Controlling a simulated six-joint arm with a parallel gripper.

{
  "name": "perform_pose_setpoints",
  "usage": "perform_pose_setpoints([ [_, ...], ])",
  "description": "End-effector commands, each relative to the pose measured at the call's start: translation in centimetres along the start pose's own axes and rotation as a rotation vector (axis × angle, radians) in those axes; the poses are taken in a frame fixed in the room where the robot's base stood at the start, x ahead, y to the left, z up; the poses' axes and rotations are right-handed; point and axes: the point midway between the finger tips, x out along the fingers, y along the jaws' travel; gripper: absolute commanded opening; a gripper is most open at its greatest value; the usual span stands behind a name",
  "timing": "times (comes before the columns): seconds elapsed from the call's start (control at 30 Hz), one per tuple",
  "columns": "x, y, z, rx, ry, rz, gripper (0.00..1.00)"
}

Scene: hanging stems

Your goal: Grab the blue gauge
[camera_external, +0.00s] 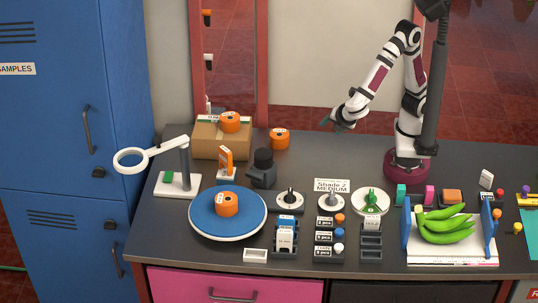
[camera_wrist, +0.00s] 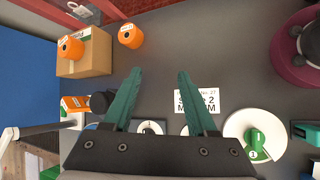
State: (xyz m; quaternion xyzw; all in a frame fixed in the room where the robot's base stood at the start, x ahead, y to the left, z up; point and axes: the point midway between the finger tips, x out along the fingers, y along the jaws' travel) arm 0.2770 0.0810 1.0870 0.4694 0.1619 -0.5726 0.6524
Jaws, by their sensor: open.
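I cannot pick out a blue gauge for certain. Small blue-and-white pieces (camera_external: 286,238) sit in a dark rack in front of the dials, too small to tell what they are. My gripper (camera_external: 328,122) hangs above the back of the desk, well behind and above that rack. In the wrist view its two green fingers (camera_wrist: 159,76) are spread apart with nothing between them. The gripper body hides the front part of the desk in that view.
A blue turntable (camera_external: 200,217) carries an orange cylinder (camera_external: 227,204). A cardboard box (camera_external: 208,140), a magnifier lamp (camera_external: 185,165) and a rack of green bananas (camera_external: 445,224) stand around. The desk (camera_external: 320,157) is clear below my gripper.

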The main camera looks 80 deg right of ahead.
Motion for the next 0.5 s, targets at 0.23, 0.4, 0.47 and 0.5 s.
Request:
perform_pose_setpoints([
  [0.23, -10.6, -5.2, -23.8, -1.135, -0.049, 0.896, 0.57],
  [0.4, -12.3, -7.8, -27.6, -1.292, -0.073, 1.060, 0.57],
  [0.47, -11.5, -6.9, -28.3, -1.294, -0.076, 1.061, 0.57],
  [0.5, -10.8, -6.1, -28.9, -1.294, -0.075, 1.060, 0.57],
])
